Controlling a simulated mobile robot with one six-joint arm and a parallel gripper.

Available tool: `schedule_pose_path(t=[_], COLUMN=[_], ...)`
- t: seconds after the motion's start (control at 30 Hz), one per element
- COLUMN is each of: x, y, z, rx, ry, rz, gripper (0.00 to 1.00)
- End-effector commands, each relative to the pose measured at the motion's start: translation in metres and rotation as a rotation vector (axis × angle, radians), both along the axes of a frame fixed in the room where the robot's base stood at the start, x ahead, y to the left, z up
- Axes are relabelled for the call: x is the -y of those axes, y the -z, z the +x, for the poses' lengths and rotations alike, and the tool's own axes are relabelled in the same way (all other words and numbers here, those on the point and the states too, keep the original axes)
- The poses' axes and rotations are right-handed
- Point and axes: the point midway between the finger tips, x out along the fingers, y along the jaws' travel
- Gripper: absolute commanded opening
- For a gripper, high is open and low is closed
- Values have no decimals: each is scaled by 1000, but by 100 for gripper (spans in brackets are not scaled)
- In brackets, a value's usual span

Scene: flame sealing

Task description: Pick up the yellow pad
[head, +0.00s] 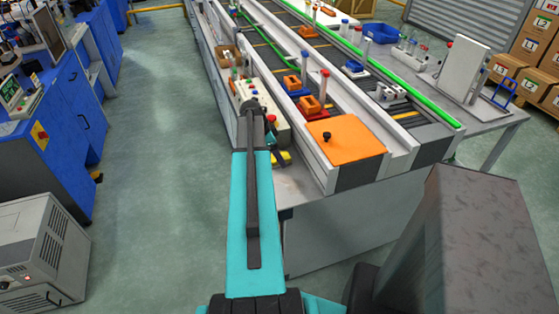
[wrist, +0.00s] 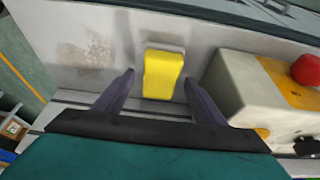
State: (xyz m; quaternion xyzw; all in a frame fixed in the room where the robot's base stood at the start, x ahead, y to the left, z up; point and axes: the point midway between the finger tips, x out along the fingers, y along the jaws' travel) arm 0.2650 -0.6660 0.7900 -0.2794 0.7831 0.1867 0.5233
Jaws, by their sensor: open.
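The yellow pad (wrist: 161,74) lies on a light grey surface in the middle of the wrist view. My gripper (wrist: 159,88) is open, with one dark finger on each side of the pad and a gap to it on both sides. I cannot tell whether the fingers are at the pad's height. In the head view, a small piece of yellow (head: 284,157) shows beside my gripper (head: 276,156) near the table edge; my arm hides part of this area.
A control box (head: 265,112) with coloured buttons stands close by; its red button (wrist: 305,70) shows right of my gripper in the wrist view. An orange plate (head: 345,140) covers the near conveyor end. Orange and blue holders with tubes stand on the conveyor. Open floor lies left.

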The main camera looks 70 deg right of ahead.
Motion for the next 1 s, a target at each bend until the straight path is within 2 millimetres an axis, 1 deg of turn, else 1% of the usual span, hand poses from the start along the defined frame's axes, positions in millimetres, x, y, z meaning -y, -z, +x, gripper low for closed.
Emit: schedule_pose_path(t=[0.6, 0.63, 0.77, 0.8, 0.87, 1.0], x=[0, 0, 0, 0, 0, 0], y=[3, 3, 3, 3, 3, 3], z=[0, 0, 0, 0, 0, 0], rx=[0, 0, 0, 0, 0, 0], ry=[0, 1, 1, 1, 1, 1], rz=[0, 0, 0, 0, 0, 0], gripper=[64, 62, 40, 34, 24, 24])
